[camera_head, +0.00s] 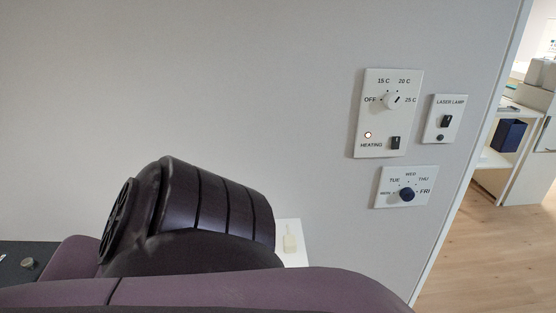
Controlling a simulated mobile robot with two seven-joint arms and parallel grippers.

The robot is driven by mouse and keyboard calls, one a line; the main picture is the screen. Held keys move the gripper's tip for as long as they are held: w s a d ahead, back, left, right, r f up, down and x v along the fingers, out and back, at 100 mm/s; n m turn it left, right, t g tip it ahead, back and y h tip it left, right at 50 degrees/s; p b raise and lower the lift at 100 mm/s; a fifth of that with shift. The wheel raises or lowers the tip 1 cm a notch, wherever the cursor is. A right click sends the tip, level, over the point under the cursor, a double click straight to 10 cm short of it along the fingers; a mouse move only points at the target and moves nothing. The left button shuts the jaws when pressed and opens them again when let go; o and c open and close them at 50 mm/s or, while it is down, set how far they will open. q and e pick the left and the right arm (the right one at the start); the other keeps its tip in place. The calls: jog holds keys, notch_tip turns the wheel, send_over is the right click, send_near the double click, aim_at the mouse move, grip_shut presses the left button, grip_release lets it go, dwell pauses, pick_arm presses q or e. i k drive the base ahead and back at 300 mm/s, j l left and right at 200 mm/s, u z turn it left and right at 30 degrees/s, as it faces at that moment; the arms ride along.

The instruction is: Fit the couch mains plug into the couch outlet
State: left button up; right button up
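I cannot make out the couch mains plug or the couch outlet for certain. A small cream-coloured item (290,243) shows against a white surface (293,228) just right of a dark ribbed body. It is too small and partly covered to tell what it is. Neither of my grippers is in view.
The dark ribbed body blocks the lower middle. The wall bears a heating panel (372,124), a laser lamp switch (446,118) and a weekday dial plate (404,187). A dark surface (12,270) lies left; open floor (495,265) and shelves lie right.

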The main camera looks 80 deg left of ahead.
aim_at(290, 242)
jog(key=u, duration=2.25)
jog(key=k+l, duration=0.1)
jog(key=l, duration=0.2)
jog(key=k+l+u, duration=0.1)
jog(key=l, duration=0.2)
jog(key=l+u, duration=0.1)
jog(key=l, duration=0.35)
jog(key=k+l+u, duration=0.1)
jog(key=l, duration=0.3)
jog(key=i+l+u, duration=0.1)
jog(key=i+l, duration=0.15)
jog(key=l, duration=0.3)
jog(key=i+l+u, duration=0.25)
jog(key=i+l, duration=0.35)
jog(key=l, duration=0.1)
